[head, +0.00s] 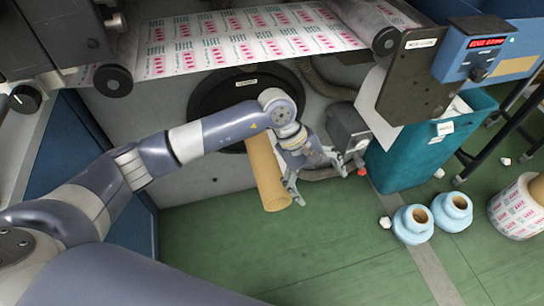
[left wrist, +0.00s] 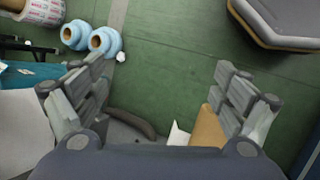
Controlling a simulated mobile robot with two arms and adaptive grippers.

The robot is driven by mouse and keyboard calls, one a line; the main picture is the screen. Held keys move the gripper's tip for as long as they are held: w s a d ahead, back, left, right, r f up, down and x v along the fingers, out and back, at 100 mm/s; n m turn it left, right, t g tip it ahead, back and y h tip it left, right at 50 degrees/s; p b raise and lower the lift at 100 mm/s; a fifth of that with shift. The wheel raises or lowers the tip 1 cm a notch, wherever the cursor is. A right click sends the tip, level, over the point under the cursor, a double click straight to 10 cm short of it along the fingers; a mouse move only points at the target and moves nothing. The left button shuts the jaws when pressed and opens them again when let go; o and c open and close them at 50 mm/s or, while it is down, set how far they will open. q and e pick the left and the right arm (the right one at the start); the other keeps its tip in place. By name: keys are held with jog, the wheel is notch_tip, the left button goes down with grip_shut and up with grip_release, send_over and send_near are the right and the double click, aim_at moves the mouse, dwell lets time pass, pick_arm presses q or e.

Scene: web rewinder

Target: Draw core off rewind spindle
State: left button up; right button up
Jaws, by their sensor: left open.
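The core, a plain brown cardboard tube (head: 266,176), sticks out from the round black plate (head: 212,100) on the machine's grey face; the spindle itself is hidden. My left gripper (head: 318,182) is open just to the right of the core, with one finger close to the core's outer end. I cannot tell whether that finger touches it. In the left wrist view the open fingers (left wrist: 160,72) are spread wide, and part of the core (left wrist: 208,130) shows beside the right-hand finger, partly hidden by it. My right gripper is not in view.
A printed web (head: 250,38) runs above over rollers. A teal bin (head: 415,155) stands right of the gripper. Two blue rolls (head: 412,224) and a printed roll (head: 520,207) sit on the green floor. The floor below the core is clear.

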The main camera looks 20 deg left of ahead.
aim_at(272, 178)
pick_arm(q)
jog(key=w+a+y, duration=0.1)
jog(key=a+y, duration=0.1)
jog(key=a, duration=0.2)
jog(key=w+a+m+y, duration=0.1)
jog(key=a+y, duration=0.1)
jog(key=a, duration=0.3)
jog(key=w+a+y, duration=0.1)
jog(key=w+a, duration=0.1)
jog(key=a, duration=0.2)
jog(key=shift+a+f+m+y, duration=0.25)
jog(key=shift+f+m+y, duration=0.05)
jog(key=shift+y, duration=0.1)
jog(key=shift+f, duration=0.45)
notch_tip(272, 178, down, 6)
jog(key=b, duration=0.4)
jog(key=shift+d+f, duration=0.1)
jog(key=shift+f, duration=0.1)
notch_tip(272, 178, down, 4)
jog(key=b, duration=0.3)
jog(key=shift+r+b, duration=0.1)
jog(key=shift+b, duration=0.2)
jog(key=shift+f+b, duration=0.5)
jog(key=shift+f, duration=0.05)
jog(key=shift+f+b, duration=0.35)
jog(key=shift+f, duration=0.05)
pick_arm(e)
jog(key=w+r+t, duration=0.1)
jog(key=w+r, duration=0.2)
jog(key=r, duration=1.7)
